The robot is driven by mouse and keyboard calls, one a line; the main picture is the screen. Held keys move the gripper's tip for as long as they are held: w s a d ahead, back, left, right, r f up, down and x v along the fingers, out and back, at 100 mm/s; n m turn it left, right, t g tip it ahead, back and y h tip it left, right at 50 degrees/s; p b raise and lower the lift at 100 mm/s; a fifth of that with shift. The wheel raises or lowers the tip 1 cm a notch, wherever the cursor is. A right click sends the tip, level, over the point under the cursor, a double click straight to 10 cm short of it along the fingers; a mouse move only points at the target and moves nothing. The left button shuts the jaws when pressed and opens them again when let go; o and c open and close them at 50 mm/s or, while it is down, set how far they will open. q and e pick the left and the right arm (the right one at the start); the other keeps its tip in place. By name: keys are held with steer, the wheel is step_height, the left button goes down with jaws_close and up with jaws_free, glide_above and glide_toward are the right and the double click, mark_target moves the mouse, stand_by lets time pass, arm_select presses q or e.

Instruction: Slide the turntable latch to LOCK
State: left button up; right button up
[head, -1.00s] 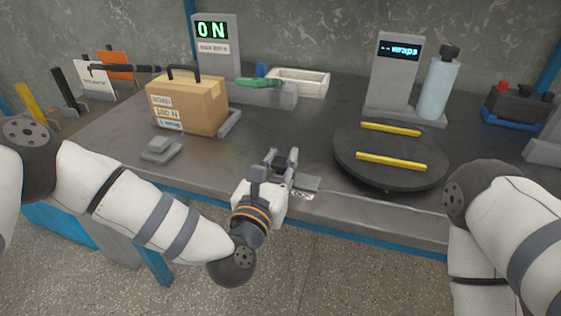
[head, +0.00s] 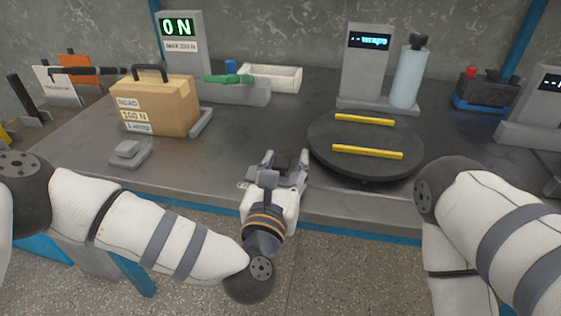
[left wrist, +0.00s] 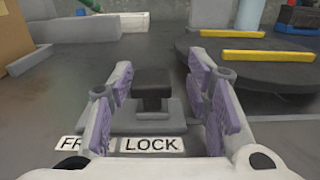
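The turntable latch is a low grey plate (left wrist: 120,118) with a dark square knob (left wrist: 152,87) in the left wrist view. A partly covered label reading "FR" (left wrist: 82,144) and a "LOCK" label (left wrist: 152,145) lie in front. The knob lines up with LOCK. My left gripper (left wrist: 160,75) is open around the knob, with gaps visible on both sides. In the head view my left gripper (head: 284,163) is at the bench's front edge, left of the round dark turntable (head: 350,165). My right gripper is out of view.
The turntable carries two yellow bars (head: 367,152). A cardboard box (head: 155,105) with a handle stands left, behind a small grey block (head: 128,150). A display post (head: 366,65) and a pale cylinder (head: 409,77) stand behind the turntable. Open bench lies between box and turntable.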

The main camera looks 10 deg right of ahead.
arm_select(q)
steer(key=shift+a, duration=0.15)
steer(key=v, duration=1.2)
steer(key=shift+r, duration=0.1)
steer(key=s+a+f+m+g+h+p, duration=0.1)
steer(key=s+a+f+m+g, duration=0.1)
steer(key=s+f+m+g, duration=0.55)
steer(key=s+a+f+m+g+p, duration=0.15)
steer(key=s+f+m+g, duration=0.35)
steer(key=s+f+m, duration=0.55)
steer(key=s+a+f+m+g+y, duration=0.2)
steer(key=s+a+m+g+y, duration=0.1)
steer(key=s+a+m, duration=0.4)
steer(key=s+a+f+m+g+y, duration=0.2)
steer(key=s+a+m, duration=0.5)
steer(key=a, duration=0.6)
steer(key=shift+s+a+g+y+p, duration=0.35)
steer(key=shift+s+g+y, duration=0.4)
steer(key=shift+g, duration=0.3)
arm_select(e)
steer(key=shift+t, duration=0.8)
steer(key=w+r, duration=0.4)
